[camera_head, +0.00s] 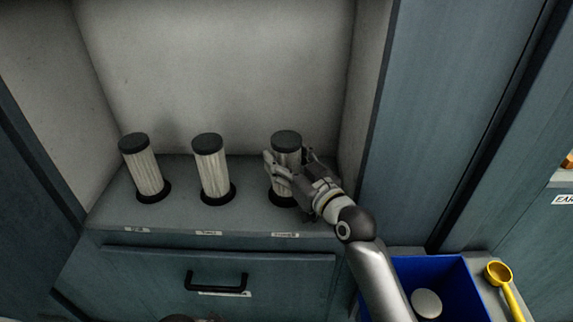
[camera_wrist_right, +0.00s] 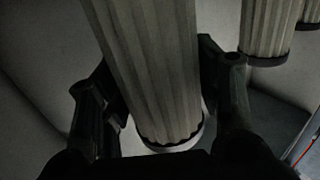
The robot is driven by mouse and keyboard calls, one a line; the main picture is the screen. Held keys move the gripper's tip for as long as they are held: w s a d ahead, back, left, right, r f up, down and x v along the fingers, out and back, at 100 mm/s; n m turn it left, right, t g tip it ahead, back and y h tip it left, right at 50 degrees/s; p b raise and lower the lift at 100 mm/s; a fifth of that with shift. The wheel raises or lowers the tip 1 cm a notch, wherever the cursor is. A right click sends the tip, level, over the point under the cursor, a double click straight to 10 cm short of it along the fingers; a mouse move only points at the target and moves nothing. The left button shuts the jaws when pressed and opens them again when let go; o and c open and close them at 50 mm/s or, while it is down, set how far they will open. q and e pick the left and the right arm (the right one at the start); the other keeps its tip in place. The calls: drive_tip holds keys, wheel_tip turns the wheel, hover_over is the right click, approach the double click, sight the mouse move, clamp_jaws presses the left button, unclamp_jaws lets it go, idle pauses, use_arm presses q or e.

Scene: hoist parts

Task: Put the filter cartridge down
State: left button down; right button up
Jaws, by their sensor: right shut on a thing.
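The filter cartridge (camera_head: 284,160), a pale pleated cylinder with a dark cap, is upright at the right end of the row on the shelf. My right gripper (camera_head: 285,170) is shut on its side, below the cap. In the right wrist view the pleated cartridge (camera_wrist_right: 158,65) runs between the two fingers (camera_wrist_right: 165,95). Its dark lower end is at or just above the shelf; I cannot tell whether it bears on it.
Two similar cartridges stand left of it, one in the middle (camera_head: 212,165) and one at the left (camera_head: 146,170). Labels line the shelf's front edge above a drawer handle (camera_head: 217,282). The cabinet's side wall is close on the right. A blue bin (camera_head: 463,275) and yellow scoop (camera_head: 499,274) are lower right.

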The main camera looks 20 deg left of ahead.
sight(295, 169)
drive_tip(key=shift+f, duration=0.2)
drive_tip(key=shift+f, duration=0.15)
drive_tip(key=o, duration=1.2)
drive_tip(key=shift+s+d, duration=0.1)
drive_tip(key=p+v, duration=0.1)
drive_tip(key=v, duration=0.6)
drive_tip(key=shift+s, duration=0.15)
